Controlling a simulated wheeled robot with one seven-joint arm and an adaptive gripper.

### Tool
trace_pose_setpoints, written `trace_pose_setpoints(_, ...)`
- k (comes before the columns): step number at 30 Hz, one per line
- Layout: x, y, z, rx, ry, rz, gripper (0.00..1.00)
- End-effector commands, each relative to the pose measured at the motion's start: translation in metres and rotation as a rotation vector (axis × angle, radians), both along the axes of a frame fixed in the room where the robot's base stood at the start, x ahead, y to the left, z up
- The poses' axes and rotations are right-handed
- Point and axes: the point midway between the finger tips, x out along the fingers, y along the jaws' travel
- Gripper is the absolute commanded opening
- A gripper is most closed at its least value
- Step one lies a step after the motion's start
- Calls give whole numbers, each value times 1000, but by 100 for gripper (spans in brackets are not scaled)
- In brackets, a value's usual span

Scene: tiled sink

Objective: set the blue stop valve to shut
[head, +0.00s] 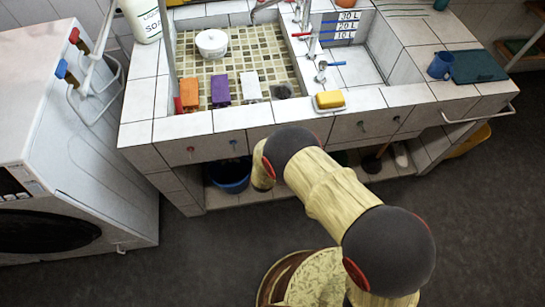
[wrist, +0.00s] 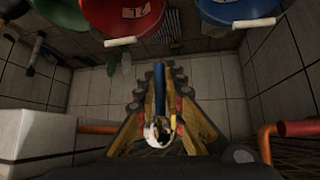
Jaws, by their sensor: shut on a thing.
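My gripper (wrist: 160,78) shows in the wrist view, with its wood-coloured, dark-knuckled fingers closed around a narrow blue handle (wrist: 159,78). I take this to be the handle of the blue stop valve; the fingers hide part of it. A pale, round metallic piece (wrist: 158,132) lies between the fingers nearer the camera. Whether the valve stands open or shut cannot be told. In the head view my arm reaches to the front of the tiled sink unit (head: 225,121), and the gripper is hidden behind my own links.
In the wrist view a red bucket (wrist: 122,14) and a blue bucket (wrist: 238,10) are close by. Copper-coloured pipes stand at the right (wrist: 265,142) and left (wrist: 97,129). A white washing machine (head: 75,140) stands left in the head view. Dark floor is clear in front.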

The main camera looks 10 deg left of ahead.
Motion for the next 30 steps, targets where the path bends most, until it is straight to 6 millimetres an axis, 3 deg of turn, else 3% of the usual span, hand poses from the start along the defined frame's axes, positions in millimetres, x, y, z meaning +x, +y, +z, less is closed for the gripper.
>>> trace_pose_setpoints(1, 7, 5, 5, 18, -11, -4, 0)
trace_pose_setpoints(19, 6, 11, 7, 50, -2, -7, 0)
trace_pose_setpoints(20, 6, 11, 7, 50, -2, -7, 11)
trace_pose_setpoints(30, 3, 10, 5, 46, 3, -3, 28)
